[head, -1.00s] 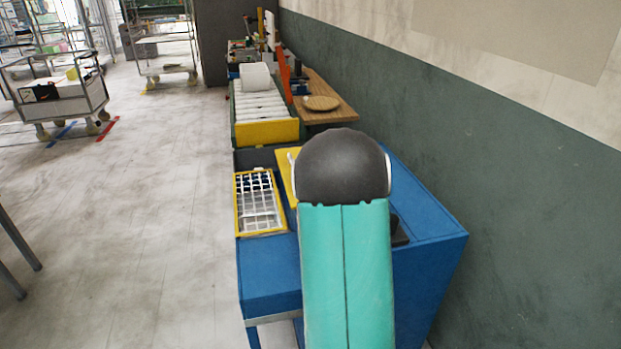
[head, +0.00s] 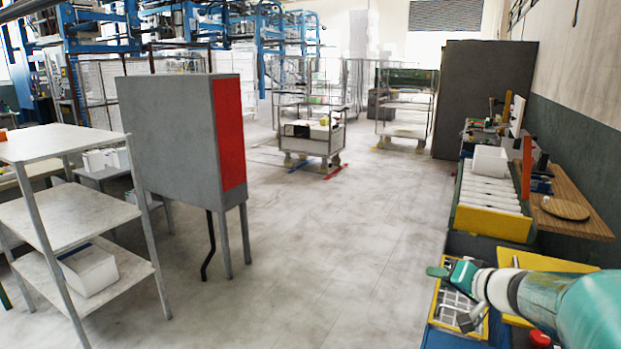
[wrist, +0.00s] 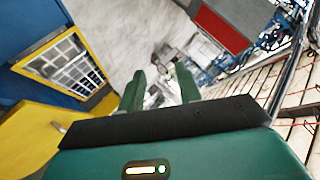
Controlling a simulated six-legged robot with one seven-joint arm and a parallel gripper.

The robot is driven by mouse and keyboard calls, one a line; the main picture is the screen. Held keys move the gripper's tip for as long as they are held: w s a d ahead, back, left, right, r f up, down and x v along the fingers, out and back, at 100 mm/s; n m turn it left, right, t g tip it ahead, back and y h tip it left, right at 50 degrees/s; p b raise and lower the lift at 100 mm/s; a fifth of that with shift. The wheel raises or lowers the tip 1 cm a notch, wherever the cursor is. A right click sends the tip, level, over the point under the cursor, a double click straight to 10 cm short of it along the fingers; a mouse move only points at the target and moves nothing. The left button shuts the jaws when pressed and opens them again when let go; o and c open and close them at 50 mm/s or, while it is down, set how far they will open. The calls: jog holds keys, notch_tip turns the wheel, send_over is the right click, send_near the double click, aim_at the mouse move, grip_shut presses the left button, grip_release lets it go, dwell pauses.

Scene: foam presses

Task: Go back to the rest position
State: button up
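My teal and white arm reaches in from the lower right of the head view. Its green gripper (head: 452,272) hangs over the yellow-framed grid tray (head: 436,313) on the blue bench. In the wrist view my gripper (wrist: 159,88) has its two green fingers apart, with nothing held between them. Below the fingers the wrist view shows blurred floor and equipment. The grid tray (wrist: 77,72) lies to their left there, apart from them. The arm covers part of the bench in the head view.
A yellow-fronted bin of white pieces (head: 491,222) and a wooden board (head: 575,190) with a round disc stand beyond the bench. A grey cabinet (head: 175,140) with a red side and a metal shelf (head: 60,145) stand left. The floor (head: 330,240) between is clear.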

jog(key=s+a+r+n+g+y, duration=0.1)
jog(key=s+a+n+g, duration=0.35)
jog(key=s+a, duration=0.9)
jog(key=s+a+g+h, duration=0.1)
jog(key=s+h, duration=0.1)
jog(key=s, duration=0.3)
jog(key=s+a+f+h, duration=0.1)
jog(key=s+h, duration=0.2)
jog(key=s, duration=0.3)
jog(key=shift+s+a+f+g, duration=0.2)
jog(key=shift+s+a+g, duration=0.1)
jog(key=shift+a+g, duration=0.05)
jog(key=shift+d, duration=0.1)
